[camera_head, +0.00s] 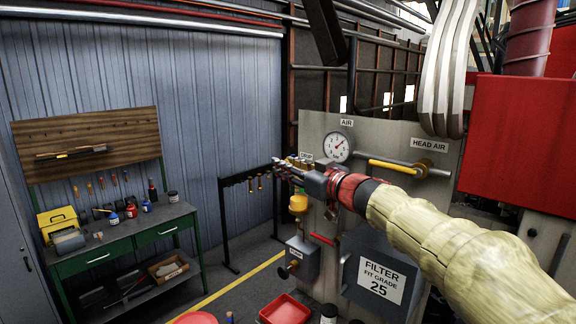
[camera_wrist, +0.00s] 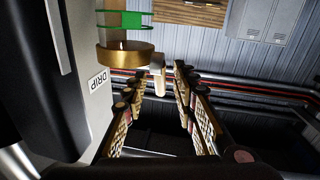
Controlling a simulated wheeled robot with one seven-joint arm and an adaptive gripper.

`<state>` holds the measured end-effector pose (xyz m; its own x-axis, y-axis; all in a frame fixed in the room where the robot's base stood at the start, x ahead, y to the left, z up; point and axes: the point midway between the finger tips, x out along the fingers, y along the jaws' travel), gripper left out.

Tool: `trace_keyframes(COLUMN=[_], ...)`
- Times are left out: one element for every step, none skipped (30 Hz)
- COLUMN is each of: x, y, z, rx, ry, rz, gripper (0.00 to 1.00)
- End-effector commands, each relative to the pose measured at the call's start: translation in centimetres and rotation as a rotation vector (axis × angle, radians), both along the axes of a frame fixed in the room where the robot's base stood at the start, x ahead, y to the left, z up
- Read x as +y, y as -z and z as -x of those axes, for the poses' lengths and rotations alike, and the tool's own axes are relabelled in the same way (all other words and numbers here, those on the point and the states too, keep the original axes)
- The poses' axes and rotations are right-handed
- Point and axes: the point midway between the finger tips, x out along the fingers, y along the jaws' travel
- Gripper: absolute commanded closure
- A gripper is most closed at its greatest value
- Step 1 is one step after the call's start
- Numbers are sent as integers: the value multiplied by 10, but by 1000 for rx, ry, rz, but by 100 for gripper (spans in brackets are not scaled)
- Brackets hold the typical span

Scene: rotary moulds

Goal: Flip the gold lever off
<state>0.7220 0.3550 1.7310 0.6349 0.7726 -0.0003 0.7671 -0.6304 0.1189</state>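A gold collar (camera_wrist: 125,58) with a short pale lever tip (camera_wrist: 157,72) shows in the wrist view, beside a DRIP label. In the head view, gold parts (camera_head: 299,161) sit by the same label at the panel's left edge, partly behind my gripper (camera_head: 282,169). In the wrist view my gripper (camera_wrist: 160,82) is open, its two fingers apart on either side of the lever tip's line. Nothing is held. I cannot tell whether a finger touches the lever.
A yellow handle (camera_head: 393,167) sits on the HEAD AIR pipe at right. A gauge (camera_head: 337,147), yellow cup (camera_head: 298,204) and grey filter box (camera_head: 380,275) are on the panel. A black rack (camera_head: 232,218) stands left of my gripper. A workbench (camera_head: 125,240) is farther left.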

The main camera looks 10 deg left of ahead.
Motion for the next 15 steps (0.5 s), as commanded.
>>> trace_keyframes(x=[0, 0, 0, 0, 0, 0, 0, 0, 0, 0, 0, 0, 0, 0, 0], y=[0, 0, 0, 0, 0, 0, 0, 0, 0, 0, 0, 0, 0, 0, 0], z=[0, 0, 0, 0, 0, 0, 0, 0, 0, 0, 0, 0, 0, 0, 0], rx=[0, 0, 0, 0, 0, 0, 0, 0, 0, 0, 0, 0, 0, 0, 0], ry=[0, 0, 0, 0, 0, 0, 0, 0, 0, 0, 0, 0, 0, 0, 0], rz=[0, 0, 0, 0, 0, 0, 0, 0, 0, 0, 0, 0, 0, 0, 0], gripper=[72, 72, 72, 72, 72, 73, 74, 76, 78, 80, 82, 84, 86, 87, 90])
